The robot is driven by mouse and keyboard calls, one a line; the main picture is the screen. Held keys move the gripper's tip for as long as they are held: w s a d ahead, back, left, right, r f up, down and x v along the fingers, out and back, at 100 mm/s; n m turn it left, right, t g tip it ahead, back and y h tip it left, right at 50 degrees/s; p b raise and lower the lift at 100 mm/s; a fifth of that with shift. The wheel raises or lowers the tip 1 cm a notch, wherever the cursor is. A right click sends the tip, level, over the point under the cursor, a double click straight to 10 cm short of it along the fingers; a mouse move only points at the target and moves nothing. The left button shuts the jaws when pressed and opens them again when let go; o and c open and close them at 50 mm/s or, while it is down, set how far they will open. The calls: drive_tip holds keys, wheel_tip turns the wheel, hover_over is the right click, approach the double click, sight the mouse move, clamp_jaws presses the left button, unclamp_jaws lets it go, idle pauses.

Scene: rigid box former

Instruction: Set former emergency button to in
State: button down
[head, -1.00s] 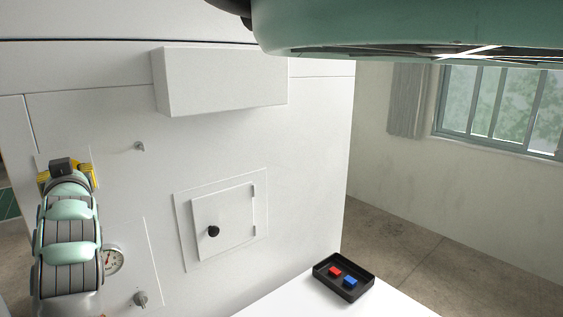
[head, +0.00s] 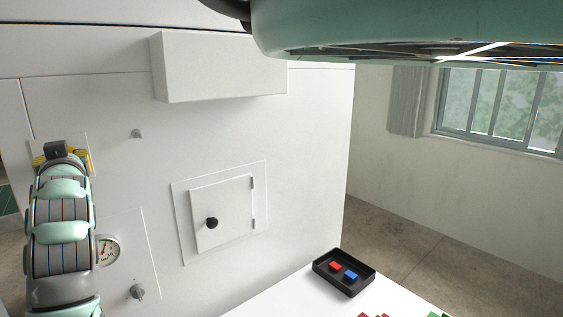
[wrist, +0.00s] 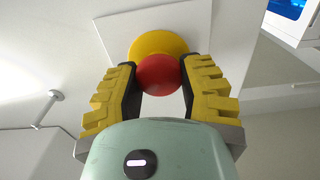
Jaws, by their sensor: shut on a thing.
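The emergency button shows in the wrist view as a red cap (wrist: 157,74) in front of a round yellow collar (wrist: 158,45), on a pale square plate (wrist: 118,38) on the machine's white face. My gripper (wrist: 158,80) is shut on the red cap, with one yellow-and-black finger on each side of it. In the head view my gripper (head: 62,155) is at the far left against the machine's panel, and the arm and wrist hide the button. Whether the cap is in or out cannot be told.
The machine's front has a small door with a black knob (head: 211,223), a metal peg (head: 137,134), a gauge (head: 107,250) and a small rotary knob (head: 138,291). A protruding white box (head: 215,68) is above. A black tray (head: 344,273) holds a red and a blue block on the white table.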

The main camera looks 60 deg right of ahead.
drive_tip(key=shift+c, duration=2.4)
unclamp_jaws()
drive_tip(key=v, duration=0.7)
drive_tip(key=shift+s, duration=0.25)
drive_tip(key=shift+w, duration=0.1)
